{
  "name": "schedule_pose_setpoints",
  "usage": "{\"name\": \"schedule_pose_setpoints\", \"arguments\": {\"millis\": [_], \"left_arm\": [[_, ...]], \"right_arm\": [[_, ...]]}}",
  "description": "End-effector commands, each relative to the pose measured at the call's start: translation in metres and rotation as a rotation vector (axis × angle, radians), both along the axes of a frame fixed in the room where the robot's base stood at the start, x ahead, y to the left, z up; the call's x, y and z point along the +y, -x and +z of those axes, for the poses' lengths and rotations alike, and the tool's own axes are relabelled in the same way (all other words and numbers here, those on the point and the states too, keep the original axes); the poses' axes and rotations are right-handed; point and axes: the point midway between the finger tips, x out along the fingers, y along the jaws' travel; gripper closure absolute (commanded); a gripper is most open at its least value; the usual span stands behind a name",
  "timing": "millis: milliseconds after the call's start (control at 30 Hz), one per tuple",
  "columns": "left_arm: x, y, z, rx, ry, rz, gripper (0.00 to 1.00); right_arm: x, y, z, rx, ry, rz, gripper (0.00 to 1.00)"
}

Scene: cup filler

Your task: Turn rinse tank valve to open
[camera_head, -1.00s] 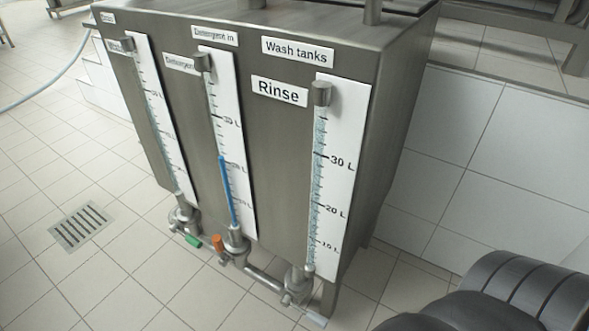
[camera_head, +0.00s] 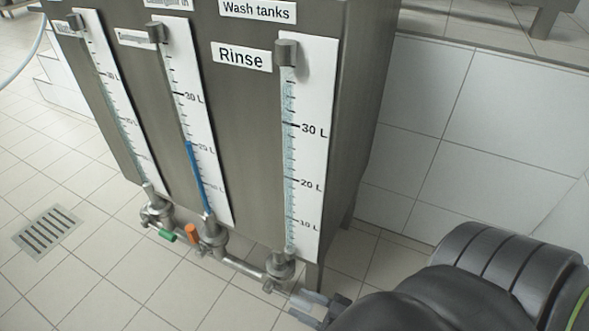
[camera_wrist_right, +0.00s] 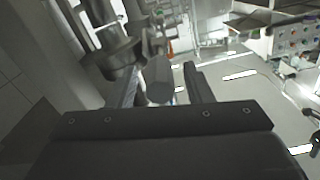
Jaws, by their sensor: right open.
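The rinse tank valve (camera_head: 279,270) is a metal fitting at the foot of the rinse gauge, low on the tank front. My right gripper (camera_head: 302,307) is open, just right of and below this valve. In the right wrist view, a grey lever-like handle (camera_wrist_right: 159,80) stands between the two open fingers of my right gripper (camera_wrist_right: 163,82), and I see no clear grip on it. The metal valve body (camera_wrist_right: 115,55) shows beyond it. The sign "Rinse" (camera_head: 241,58) is beside the gauge strip (camera_head: 312,150). My left gripper is out of view.
Two other valves sit to the left on the same pipe, with a green handle (camera_head: 167,236) and an orange handle (camera_head: 191,234). A floor drain (camera_head: 47,232) lies at left. A tiled wall (camera_head: 450,130) rises at right of the tank.

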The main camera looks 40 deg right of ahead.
Motion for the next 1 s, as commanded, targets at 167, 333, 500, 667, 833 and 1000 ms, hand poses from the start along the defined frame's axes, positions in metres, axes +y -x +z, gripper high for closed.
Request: {"name": "schedule_pose_setpoints", "arguments": {"millis": [167,333,500,667,833,1000], "left_arm": [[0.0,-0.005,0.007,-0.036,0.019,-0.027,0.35],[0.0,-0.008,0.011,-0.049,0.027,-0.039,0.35],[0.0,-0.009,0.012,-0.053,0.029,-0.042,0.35],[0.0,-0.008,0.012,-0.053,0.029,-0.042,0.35],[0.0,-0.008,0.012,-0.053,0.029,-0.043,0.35],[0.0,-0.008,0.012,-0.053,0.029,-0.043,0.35]], "right_arm": [[0.008,-0.018,-0.001,-0.003,-0.001,0.0,0.54],[0.011,-0.026,0.0,-0.001,0.001,0.0,0.54],[0.012,-0.028,0.0,-0.001,0.0,0.0,0.54],[0.012,-0.028,0.0,-0.001,0.0,0.0,0.54],[0.012,-0.028,0.0,0.0,0.0,0.0,0.76],[0.011,-0.028,0.0,0.0,0.0,0.0,0.99]]}}
